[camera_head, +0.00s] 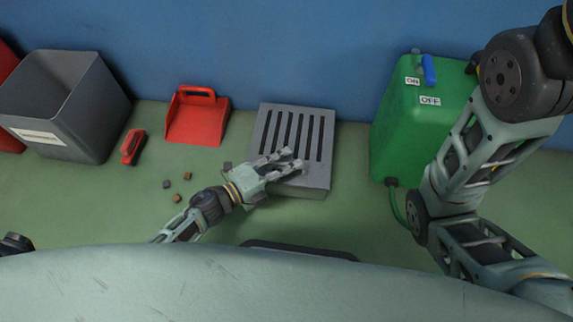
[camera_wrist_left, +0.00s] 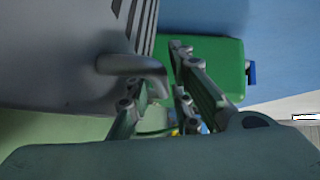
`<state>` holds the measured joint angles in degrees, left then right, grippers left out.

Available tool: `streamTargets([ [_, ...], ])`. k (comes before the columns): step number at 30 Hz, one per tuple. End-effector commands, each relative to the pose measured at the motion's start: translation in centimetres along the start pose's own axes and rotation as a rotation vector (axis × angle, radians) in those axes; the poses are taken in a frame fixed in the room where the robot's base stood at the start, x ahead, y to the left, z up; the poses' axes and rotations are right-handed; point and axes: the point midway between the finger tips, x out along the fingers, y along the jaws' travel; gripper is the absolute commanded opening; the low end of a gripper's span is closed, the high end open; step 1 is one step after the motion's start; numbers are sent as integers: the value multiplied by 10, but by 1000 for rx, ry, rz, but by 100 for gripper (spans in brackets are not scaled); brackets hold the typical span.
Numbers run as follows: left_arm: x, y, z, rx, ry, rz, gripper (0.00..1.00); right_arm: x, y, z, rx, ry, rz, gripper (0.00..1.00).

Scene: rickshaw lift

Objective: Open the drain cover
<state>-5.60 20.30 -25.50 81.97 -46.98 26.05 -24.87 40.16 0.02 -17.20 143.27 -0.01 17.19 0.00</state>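The drain cover (camera_head: 318,140) is a grey slotted grate on a block standing on the green floor against the blue wall. Its slotted grey face also shows in the left wrist view (camera_wrist_left: 60,45), with a bent grey handle (camera_wrist_left: 130,64) sticking out. My left gripper (camera_head: 293,161) is at the front edge of the cover. In the left wrist view its fingers (camera_wrist_left: 163,82) are apart, with the handle's end at the gap between them. I cannot tell whether they touch it. My right arm shows at the right, but its gripper is out of view.
A green tank (camera_head: 410,140) with a blue lever and ON/OFF labels stands right of the cover. Left are a red dustpan (camera_head: 196,122), a red brush (camera_head: 132,146), a grey bin (camera_head: 85,120) and several small crumbs (camera_head: 177,198). Floor between dustpan and cover is clear.

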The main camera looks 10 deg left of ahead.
Motion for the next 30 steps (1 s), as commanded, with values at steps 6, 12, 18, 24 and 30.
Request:
streamTargets([
  [6,0,0,0,0,0,0,17,0,0,0,0,0,0,40],
  [12,0,0,0,0,0,0,0,0,0,0,0,1,0,40],
  [18,0,0,0,1,0,1,0,0,0,0,0,1,0,40],
  [24,0,0,0,2,0,1,0,0,0,0,0,1,0,40],
  [30,-1,-2,0,-1,0,6,0,4,1,1,0,1,0,40],
])
